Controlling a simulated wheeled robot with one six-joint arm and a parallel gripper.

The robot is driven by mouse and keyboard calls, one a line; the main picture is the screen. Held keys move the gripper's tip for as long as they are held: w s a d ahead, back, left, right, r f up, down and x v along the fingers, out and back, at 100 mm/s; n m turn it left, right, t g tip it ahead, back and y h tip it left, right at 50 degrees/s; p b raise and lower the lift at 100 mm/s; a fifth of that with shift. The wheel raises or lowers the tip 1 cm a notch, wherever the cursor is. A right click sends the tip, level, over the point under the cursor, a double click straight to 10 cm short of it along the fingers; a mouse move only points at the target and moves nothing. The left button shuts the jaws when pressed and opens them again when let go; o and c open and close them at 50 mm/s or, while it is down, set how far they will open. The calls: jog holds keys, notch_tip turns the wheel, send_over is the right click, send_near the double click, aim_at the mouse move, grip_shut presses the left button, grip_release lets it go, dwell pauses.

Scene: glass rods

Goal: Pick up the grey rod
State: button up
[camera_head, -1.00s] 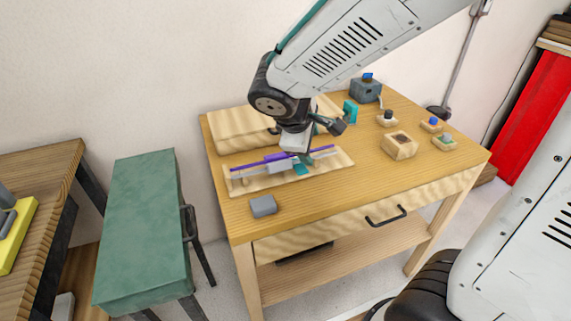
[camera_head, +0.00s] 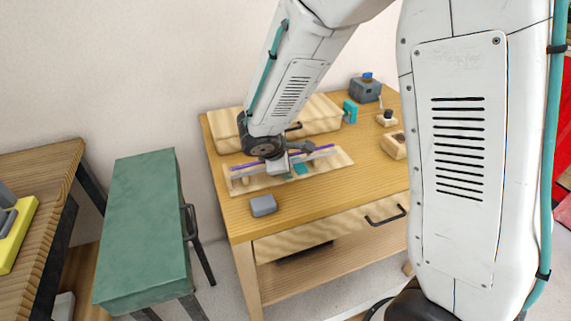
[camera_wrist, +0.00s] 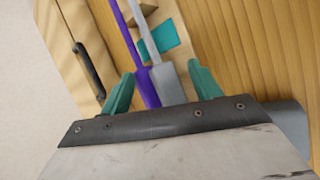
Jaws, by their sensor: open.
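The grey rod (camera_head: 321,156) lies in a light wooden rack (camera_head: 343,161), alongside a purple rod (camera_head: 318,148). In the wrist view the grey rod (camera_wrist: 147,38) runs into a wider grey block-like part (camera_wrist: 170,80). My gripper (camera_wrist: 163,86) is open, with a teal finger on either side of this part and the purple rod (camera_wrist: 141,72). Neither finger visibly grips anything; the height gap is hard to judge. In the head view my wrist hides the middle of the rods and most of the gripper.
A teal patch (camera_wrist: 158,47) lies beside the grey rod. A wooden box (camera_head: 310,112) with a dark handle stands behind the rack. A grey block (camera_head: 263,205) sits on the table in front. A dark blue-grey device (camera_head: 365,91) stands at the back. My arm covers the table's right side.

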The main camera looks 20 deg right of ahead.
jog(key=shift+s+d+f, duration=0.15)
jog(key=shift+s+f, duration=0.15)
jog(key=shift+s, duration=0.05)
grip_shut()
dwell(1.1)
